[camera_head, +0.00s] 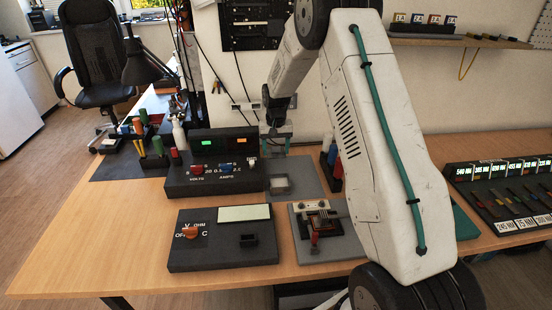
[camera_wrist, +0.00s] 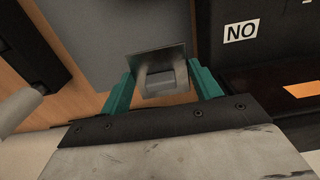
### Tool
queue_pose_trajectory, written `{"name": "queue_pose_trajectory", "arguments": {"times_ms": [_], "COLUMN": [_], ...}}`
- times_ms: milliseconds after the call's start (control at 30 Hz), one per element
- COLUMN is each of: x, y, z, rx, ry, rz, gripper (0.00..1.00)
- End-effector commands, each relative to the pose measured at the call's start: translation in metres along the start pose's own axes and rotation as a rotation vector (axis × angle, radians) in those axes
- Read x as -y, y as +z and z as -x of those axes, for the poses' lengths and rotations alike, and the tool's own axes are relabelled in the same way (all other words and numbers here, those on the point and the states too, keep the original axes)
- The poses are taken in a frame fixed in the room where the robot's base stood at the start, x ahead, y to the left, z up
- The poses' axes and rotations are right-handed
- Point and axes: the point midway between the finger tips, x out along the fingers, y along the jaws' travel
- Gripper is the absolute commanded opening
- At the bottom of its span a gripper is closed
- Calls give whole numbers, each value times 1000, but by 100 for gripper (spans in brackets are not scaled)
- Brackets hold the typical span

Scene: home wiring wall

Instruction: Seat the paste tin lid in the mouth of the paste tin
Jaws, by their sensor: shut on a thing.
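My gripper (camera_head: 275,142) hangs above the bench, and its two teal fingers show in the wrist view (camera_wrist: 162,88). It is shut on the paste tin lid, a square grey metal plate (camera_wrist: 142,62) with a paler raised block between the fingers. In the head view the lid is small and hard to make out at the fingertips. The paste tin (camera_head: 279,186), a small square grey open box, stands on a grey mat (camera_head: 304,172) below the gripper. The lid is clear of the tin. I cannot make out the tin in the wrist view.
A black meter console (camera_head: 212,182) with red and blue knobs stands just left of the tin. A second dark box (camera_head: 222,250) with an orange knob is in front. Red and blue cylinders (camera_head: 334,165) stand right of the mat. A grey fixture (camera_head: 325,245) lies nearer.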

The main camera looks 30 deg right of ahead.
Motion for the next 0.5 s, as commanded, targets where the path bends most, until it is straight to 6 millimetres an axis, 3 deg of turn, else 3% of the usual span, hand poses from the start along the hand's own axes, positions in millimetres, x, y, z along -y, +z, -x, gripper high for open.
{"name": "queue_pose_trajectory", "arguments": {"times_ms": [167, 400, 500], "x": [0, 0, 0], "y": [0, 0, 0], "z": [-12, -44, -46], "rx": [1, 1, -1], "ry": [0, 0, 0], "rz": [0, 0, 0], "gripper": [40, 40, 40]}}
